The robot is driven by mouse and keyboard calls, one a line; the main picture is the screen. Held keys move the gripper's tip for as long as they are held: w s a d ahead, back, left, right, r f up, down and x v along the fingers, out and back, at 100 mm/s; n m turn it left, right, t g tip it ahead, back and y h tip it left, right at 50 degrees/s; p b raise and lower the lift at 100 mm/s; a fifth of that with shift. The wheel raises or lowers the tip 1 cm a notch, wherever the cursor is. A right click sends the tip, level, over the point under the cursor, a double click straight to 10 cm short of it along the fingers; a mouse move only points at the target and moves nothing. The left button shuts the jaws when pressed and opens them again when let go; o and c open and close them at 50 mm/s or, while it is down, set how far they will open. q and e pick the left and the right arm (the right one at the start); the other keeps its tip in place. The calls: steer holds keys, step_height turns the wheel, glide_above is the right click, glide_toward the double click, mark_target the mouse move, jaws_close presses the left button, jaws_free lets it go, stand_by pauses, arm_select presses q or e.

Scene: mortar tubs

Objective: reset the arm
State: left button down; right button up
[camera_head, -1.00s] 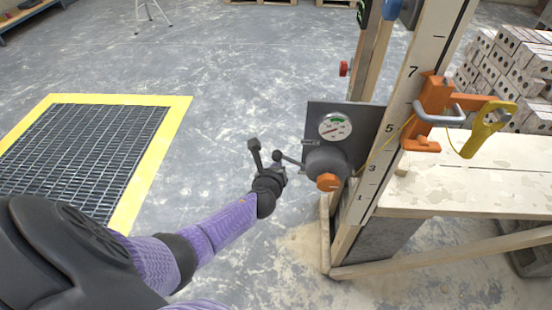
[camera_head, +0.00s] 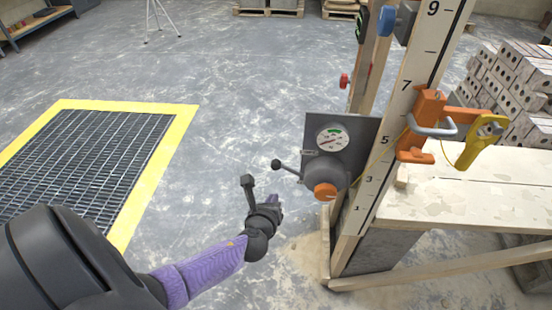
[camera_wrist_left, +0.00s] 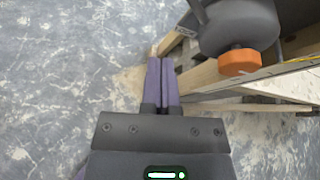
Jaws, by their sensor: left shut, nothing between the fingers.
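My left gripper (camera_head: 274,202) reaches in from the lower left on its purple arm, over bare floor. In the left wrist view its two purple fingers (camera_wrist_left: 161,82) lie together, shut and empty. A grey panel (camera_head: 360,135) with a round gauge (camera_head: 332,138), a lever with a dark ball (camera_head: 277,163) and an orange knob (camera_head: 325,192) is right of the gripper, apart from it. The orange knob also shows at the upper right of the left wrist view (camera_wrist_left: 238,62). My right gripper is in neither view.
A wooden post with numbers (camera_head: 407,85) carries an orange clamp (camera_head: 428,120) and a yellow tool (camera_head: 482,140). A dusty bench (camera_head: 470,190) stands right, with stacked bricks (camera_head: 510,85) behind. A yellow-edged floor grate (camera_head: 90,160) lies left. Open floor is between.

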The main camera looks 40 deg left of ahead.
arm_select(q)
steer(key=shift+v, duration=1.1)
steer(key=shift+f, duration=0.1)
steer(key=s+d+f+n+g+h, duration=0.35)
steer(key=s+f+n+g, duration=0.45)
steer(key=s+f+n, duration=0.75)
steer(key=s+d+f+n+g, duration=0.1)
steer(key=s+d+f+n, duration=0.1)
steer(key=s, duration=0.4)
steer(key=s+d+f+n+g+h, duration=0.1)
steer(key=s+f+n, duration=0.1)
steer(key=s+n, duration=0.2)
steer(key=s+d+f+n+g, duration=0.1)
steer(key=s+d+f+n, duration=0.1)
steer(key=s, duration=0.7)
steer(key=shift+d+f+n+g+h, duration=0.3)
steer(key=shift+d+n+h, duration=0.05)
steer(key=shift+n, duration=0.4)
